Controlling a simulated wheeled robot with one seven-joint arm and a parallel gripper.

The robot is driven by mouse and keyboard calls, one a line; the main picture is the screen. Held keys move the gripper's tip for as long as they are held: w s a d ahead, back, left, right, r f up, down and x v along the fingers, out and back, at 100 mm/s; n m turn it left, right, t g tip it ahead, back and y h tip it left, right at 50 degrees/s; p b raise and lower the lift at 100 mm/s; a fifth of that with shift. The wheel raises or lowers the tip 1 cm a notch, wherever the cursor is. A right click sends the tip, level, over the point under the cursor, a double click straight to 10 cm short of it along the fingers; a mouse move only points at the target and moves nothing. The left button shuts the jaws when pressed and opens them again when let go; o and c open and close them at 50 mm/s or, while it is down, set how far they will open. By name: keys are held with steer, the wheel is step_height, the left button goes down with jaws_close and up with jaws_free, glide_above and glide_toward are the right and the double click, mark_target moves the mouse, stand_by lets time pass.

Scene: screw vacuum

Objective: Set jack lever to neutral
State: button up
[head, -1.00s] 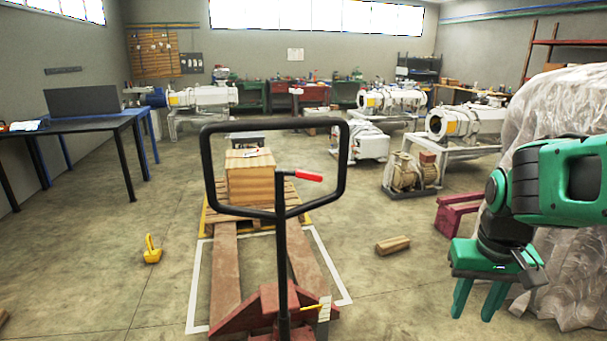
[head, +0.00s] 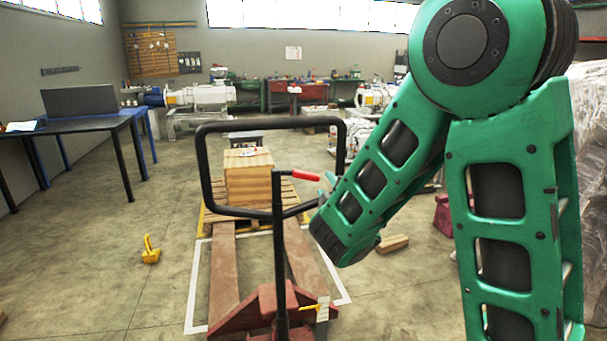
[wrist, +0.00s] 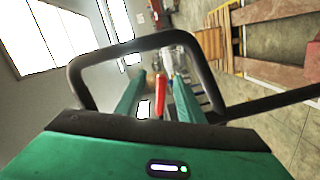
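The pallet jack's black loop handle (head: 203,165) stands upright in the middle of the head view. The jack lever, with a red grip (head: 298,175), sticks out to the right inside the loop. In the wrist view the red lever grip (wrist: 161,95) appears between the two green fingers of my gripper (wrist: 160,88), which are apart. The handle loop (wrist: 78,90) frames the fingers there. Contact between fingers and lever cannot be told. In the head view my green arm hides most of the gripper, just right of the lever.
The red jack base (head: 260,312) sits low, its forks running under a pallet (head: 210,215) with a wooden crate (head: 250,180). A yellow object (head: 150,250) and a wood block (head: 392,243) lie on the floor. Floor between is open.

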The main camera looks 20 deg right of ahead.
mark_target(307, 178)
steer(key=a, duration=0.1)
steer(key=a+n+y, duration=0.1)
steer(key=a, duration=0.1)
steer(key=shift+w+a+r+n+t, duration=0.25)
steer(key=shift+a+n+t, duration=0.1)
steer(key=shift+n+t, duration=0.05)
steer(key=shift+w+a+y, duration=0.15)
steer(key=shift+a+y, duration=0.05)
steer(key=shift+y, duration=0.2)
steer(key=w, duration=1)
steer(key=shift+w, duration=0.2)
jaws_close()
